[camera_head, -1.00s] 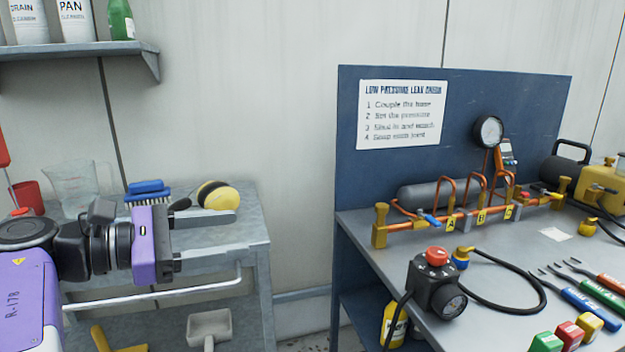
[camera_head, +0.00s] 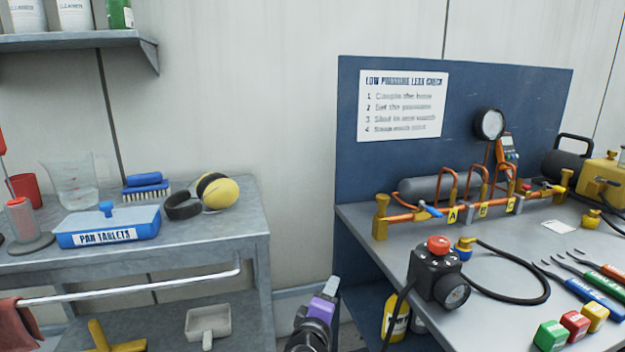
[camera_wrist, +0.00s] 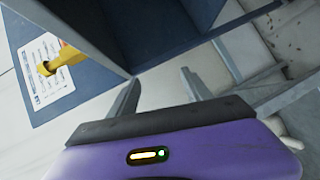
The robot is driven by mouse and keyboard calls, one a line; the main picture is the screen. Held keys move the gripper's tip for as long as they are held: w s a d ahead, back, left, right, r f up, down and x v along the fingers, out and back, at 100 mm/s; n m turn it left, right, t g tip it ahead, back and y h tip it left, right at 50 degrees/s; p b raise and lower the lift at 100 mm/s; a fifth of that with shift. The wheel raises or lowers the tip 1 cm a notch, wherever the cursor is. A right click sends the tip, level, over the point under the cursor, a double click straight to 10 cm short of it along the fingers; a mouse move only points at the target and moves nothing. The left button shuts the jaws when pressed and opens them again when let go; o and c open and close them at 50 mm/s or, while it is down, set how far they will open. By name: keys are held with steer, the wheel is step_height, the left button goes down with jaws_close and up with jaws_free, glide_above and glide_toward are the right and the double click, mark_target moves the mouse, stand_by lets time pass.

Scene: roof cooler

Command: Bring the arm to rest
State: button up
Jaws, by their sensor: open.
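My gripper shows low in the head view, in the gap between the grey cart (camera_head: 262,285) and the blue-backed bench (camera_head: 345,222), with a grey finger (camera_head: 331,286) pointing up. In the wrist view my gripper (camera_wrist: 158,85) has its two fingers apart with nothing between them. The bench's blue panels (camera_wrist: 100,60) are beyond the fingers there, and a brass fitting (camera_wrist: 62,58) shows at the upper left.
The cart holds a blue pan tablets box (camera_head: 108,228), a brush (camera_head: 147,187) and yellow-black ear defenders (camera_head: 218,193). On the bench are a black regulator box (camera_head: 436,272) with a hose, a copper manifold (camera_head: 465,212) and several coloured blocks. The wall between is clear.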

steer(key=s+d+f+m+t+y+b, duration=0.1)
steer(key=s+d+f+t+y, duration=0.25)
steer(key=s, duration=0.55)
steer(key=s+d+f+m+g+y+b, duration=0.1)
steer(key=s+d+f+y, duration=0.25)
steer(key=s+d, duration=0.4)
steer(key=s+d+f+m+g+h+b, duration=0.1)
steer(key=s+d+m+b, duration=0.3)
steer(key=s, duration=1.6)
steer(key=s+d+f+m+g+h+b, duration=0.15)
steer(key=s+m, duration=0.55)
steer(key=s, duration=1.3)
step_height(320, 180, up, 29)
steer(key=p, duration=2.8)
steer(key=shift+a+p, duration=0.15)
steer(key=shift+p, duration=0.25)
